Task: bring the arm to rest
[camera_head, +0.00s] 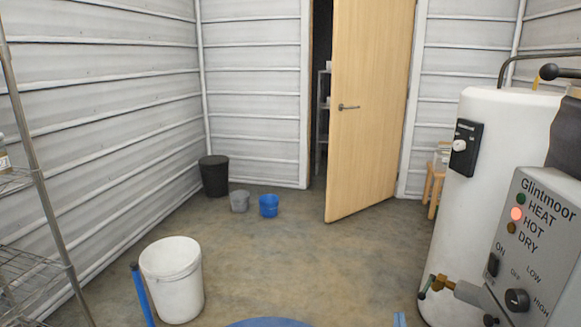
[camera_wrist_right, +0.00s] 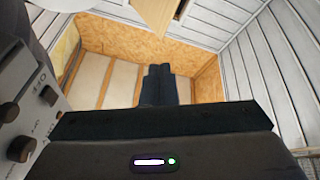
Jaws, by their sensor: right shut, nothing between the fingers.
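My right gripper (camera_wrist_right: 158,75) shows in the right wrist view as two dark fingers pressed together. They are shut with nothing between them, and point into open room. The grey control panel (camera_wrist_right: 22,110) is to their left in that view, apart from them. In the head view I cannot clearly make out the right gripper's fingers. My left gripper is in neither view.
A white tank (camera_head: 475,190) and the Glintmoor control panel (camera_head: 540,215), its HOT lamp glowing, stand at right. A white bucket (camera_head: 172,280) and wire shelves (camera_head: 30,270) are at left. Smaller buckets stand farther back near a half-open wooden door (camera_head: 370,110).

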